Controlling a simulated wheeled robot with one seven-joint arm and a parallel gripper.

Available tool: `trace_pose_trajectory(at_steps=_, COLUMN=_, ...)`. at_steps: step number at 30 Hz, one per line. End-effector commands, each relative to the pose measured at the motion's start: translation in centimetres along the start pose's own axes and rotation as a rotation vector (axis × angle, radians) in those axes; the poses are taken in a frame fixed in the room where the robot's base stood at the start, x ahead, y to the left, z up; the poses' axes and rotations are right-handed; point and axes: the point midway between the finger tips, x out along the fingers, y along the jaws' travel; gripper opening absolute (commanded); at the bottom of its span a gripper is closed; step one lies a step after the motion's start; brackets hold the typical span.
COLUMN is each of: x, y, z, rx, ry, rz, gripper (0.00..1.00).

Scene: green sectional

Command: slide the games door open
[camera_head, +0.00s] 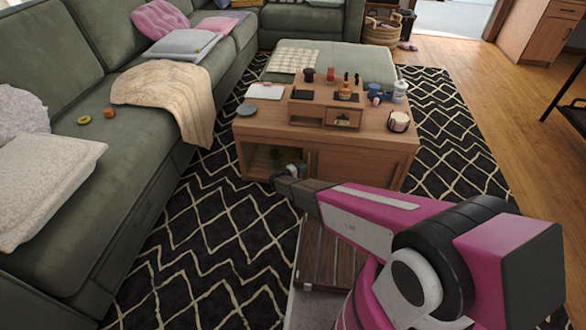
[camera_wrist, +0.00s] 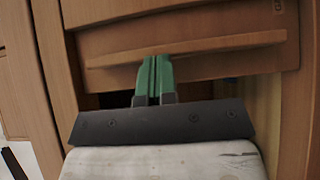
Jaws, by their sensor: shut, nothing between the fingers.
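The low wooden coffee table (camera_head: 260,128) stands on the rug, with a wooden door panel (camera_head: 355,168) across the right of its front. The left part of the front is open and dark inside. My gripper (camera_head: 287,168) is at the front of the table, near the left end of the door panel. In the wrist view its green fingers (camera_wrist: 155,78) are shut together and empty, close to a wooden ledge (camera_wrist: 190,48). I cannot tell whether they touch the wood.
Small items and a wooden organizer (camera_head: 308,108) stand on the tabletop. A green sectional sofa (camera_head: 130,110) runs along the left, with a green ottoman (camera_head: 340,58) behind the table. The patterned rug (camera_head: 210,230) is clear between sofa and table.

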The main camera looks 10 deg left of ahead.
Motion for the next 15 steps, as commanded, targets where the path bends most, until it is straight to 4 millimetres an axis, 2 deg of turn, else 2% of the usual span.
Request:
trace_pose_trajectory(at_steps=6, x=1.07, y=0.02, z=0.96, rx=0.0, ry=0.002, rz=0.001, gripper=0.0)
trace_pose_trajectory(at_steps=15, x=1.16, y=-0.03, z=1.02, rx=0.0, ry=0.002, rz=0.0, gripper=0.0)
